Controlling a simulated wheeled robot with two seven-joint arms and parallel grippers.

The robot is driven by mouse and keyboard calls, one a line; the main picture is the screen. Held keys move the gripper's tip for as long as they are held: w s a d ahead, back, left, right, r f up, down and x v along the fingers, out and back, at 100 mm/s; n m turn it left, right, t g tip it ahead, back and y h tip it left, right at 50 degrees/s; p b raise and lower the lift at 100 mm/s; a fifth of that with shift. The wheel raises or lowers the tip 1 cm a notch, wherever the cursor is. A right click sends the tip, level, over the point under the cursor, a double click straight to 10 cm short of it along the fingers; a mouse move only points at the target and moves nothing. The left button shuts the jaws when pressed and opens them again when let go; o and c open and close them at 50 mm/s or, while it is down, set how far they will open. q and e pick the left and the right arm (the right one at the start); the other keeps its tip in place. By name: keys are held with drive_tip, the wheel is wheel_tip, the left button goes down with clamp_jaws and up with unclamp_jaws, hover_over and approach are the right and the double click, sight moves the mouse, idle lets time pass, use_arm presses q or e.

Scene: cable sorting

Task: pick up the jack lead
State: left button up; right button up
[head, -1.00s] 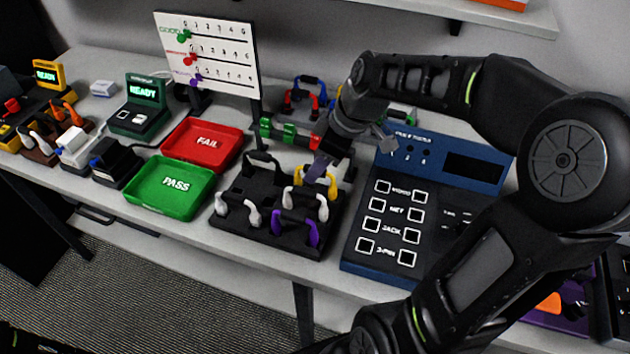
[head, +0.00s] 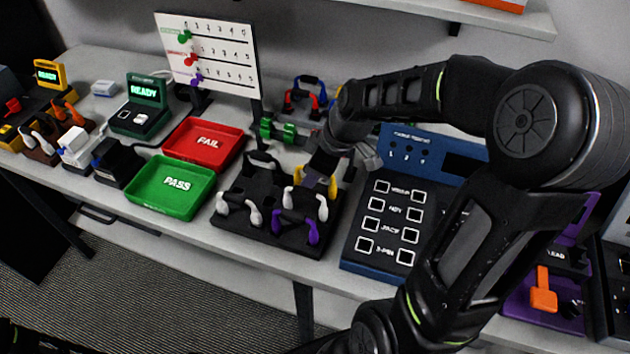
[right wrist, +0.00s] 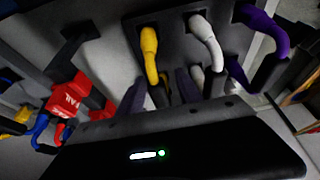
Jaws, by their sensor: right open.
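A black rack (head: 250,222) on the bench holds several looped leads: a yellow one (head: 333,186), a white one (head: 322,208), a purple one (head: 312,233) and a light grey one (head: 252,213). I cannot tell which is the jack lead; none carries a readable label. My right gripper (head: 323,168) is open and low over the rack's back right, beside the yellow lead. The right wrist view shows the yellow lead (right wrist: 150,55) near the fingers, with the white lead (right wrist: 207,42) and purple lead (right wrist: 265,30) to its right. My left gripper is out of view.
A blue tester (head: 350,250) with a JACK row stands right of the rack, partly behind my right arm. Left are a green PASS tray (head: 150,203) and a red FAIL tray (head: 232,150). A scoreboard (head: 220,50) stands behind.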

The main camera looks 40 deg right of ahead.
clamp_jaws()
idle(0.4)
